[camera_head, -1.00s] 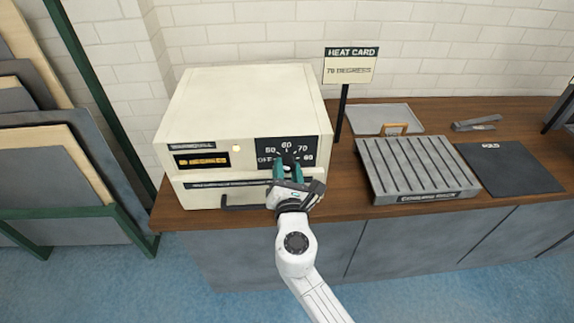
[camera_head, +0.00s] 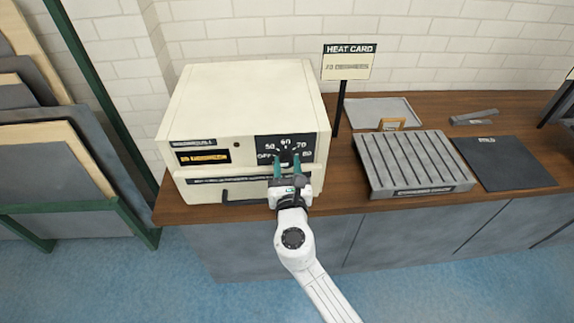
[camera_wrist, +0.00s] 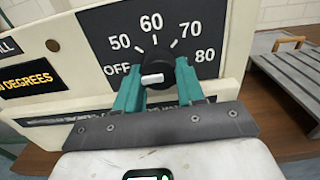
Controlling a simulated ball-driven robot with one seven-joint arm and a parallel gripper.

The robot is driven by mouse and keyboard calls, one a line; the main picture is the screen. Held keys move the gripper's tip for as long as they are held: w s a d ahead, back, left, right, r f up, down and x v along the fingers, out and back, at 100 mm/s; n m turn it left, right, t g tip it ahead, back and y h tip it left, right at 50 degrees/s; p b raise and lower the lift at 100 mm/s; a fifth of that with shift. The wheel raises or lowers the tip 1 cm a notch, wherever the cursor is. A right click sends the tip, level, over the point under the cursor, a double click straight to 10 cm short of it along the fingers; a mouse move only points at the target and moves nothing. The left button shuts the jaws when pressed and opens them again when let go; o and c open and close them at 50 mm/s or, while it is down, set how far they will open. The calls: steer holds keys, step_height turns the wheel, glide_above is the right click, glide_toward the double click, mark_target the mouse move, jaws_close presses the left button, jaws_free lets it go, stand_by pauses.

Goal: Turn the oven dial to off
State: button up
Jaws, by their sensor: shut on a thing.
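The cream oven (camera_head: 235,95) stands on the wooden counter. Its black dial (camera_wrist: 157,72) sits on a dark panel (camera_wrist: 150,40) marked OFF, 50, 60, 70 and 80. In the wrist view the dial's white pointer (camera_wrist: 152,79) lies nearly level, its end pointing left toward OFF. My gripper (camera_head: 286,166) is at the panel, its two teal fingers shut on the dial from either side. In the wrist view the fingers of my gripper (camera_wrist: 158,75) flank the dial. A small lamp (camera_head: 236,145) on the oven front looks dark red.
The oven's handle (camera_head: 240,197) is low on its front, left of my gripper. A heat card sign (camera_head: 348,62) stands behind and right. A slatted cooling rack (camera_head: 415,165), a tray (camera_head: 372,112) and a dark mat (camera_head: 507,163) lie to the right.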

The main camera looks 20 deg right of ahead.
steer(key=shift+a+f, duration=0.1)
steer(key=shift+f, duration=0.05)
steer(key=o, duration=1)
steer(key=shift+o, duration=0.2)
steer(key=v, duration=1)
steer(key=shift+s+b, duration=0.4)
